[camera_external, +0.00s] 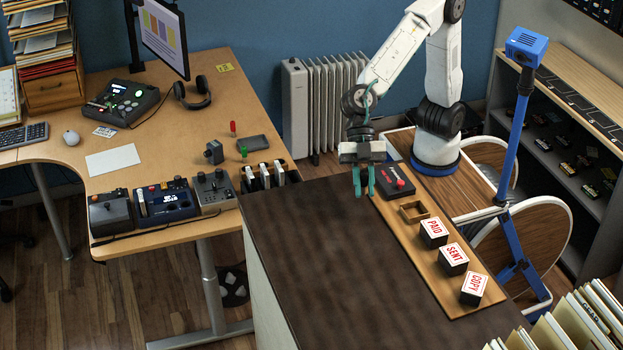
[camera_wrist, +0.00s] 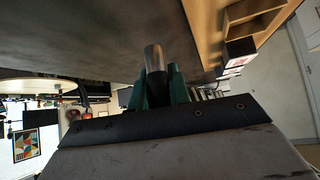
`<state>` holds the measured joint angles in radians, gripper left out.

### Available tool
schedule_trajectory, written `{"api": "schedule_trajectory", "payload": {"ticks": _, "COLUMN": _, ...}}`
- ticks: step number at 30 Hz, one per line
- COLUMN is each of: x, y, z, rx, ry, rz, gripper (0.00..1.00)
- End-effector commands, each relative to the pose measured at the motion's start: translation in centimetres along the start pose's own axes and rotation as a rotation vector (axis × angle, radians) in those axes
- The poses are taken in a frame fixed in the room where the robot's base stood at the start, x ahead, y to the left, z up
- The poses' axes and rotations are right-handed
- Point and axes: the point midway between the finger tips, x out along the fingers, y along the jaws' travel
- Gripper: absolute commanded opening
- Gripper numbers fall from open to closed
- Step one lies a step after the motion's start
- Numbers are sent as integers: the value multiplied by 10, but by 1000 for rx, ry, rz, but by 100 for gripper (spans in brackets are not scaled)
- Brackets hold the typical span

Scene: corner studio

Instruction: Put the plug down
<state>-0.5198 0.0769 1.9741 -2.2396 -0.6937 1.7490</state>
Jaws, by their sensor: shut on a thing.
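My gripper (camera_external: 364,190) points down over the far end of the dark countertop (camera_external: 320,250), just left of the wooden board. Its two green fingers are close together. In the wrist view the fingers (camera_wrist: 164,85) are shut on a short cylinder with a shiny metal end, which looks to be the plug (camera_wrist: 153,59). The cylinder sticks out past the fingertips. In the external view the plug is too small or hidden to make out. I cannot tell whether it touches the countertop.
The wooden board (camera_external: 445,268) along the counter's right side bears a dark box with a red knob (camera_external: 397,181), an empty wooden tray (camera_external: 414,210) and several stamp blocks, including PAID (camera_external: 434,232). Left and front of the countertop are clear. A desk with devices stands left.

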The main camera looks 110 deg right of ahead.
Motion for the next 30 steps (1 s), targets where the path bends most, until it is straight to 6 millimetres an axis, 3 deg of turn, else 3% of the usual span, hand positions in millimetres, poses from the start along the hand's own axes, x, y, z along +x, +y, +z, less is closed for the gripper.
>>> {"api": "schedule_trajectory", "payload": {"ticks": 5, "x": 10, "y": 14, "z": -6, "rx": 1, "ry": -1, "rz": 0, "gripper": 0}}
{"api": "schedule_trajectory", "payload": {"ticks": 18, "x": 70, "y": 98, "z": -51, "rx": 0, "ry": 0, "rz": 2, "gripper": 0}}
{"api": "schedule_trajectory", "payload": {"ticks": 28, "x": 86, "y": 120, "z": -63, "rx": 1, "ry": 0, "rz": 1, "gripper": 0}}
{"api": "schedule_trajectory", "payload": {"ticks": 30, "x": 92, "y": 121, "z": -58, "rx": 3, "ry": -1, "rz": 0, "gripper": 0}}
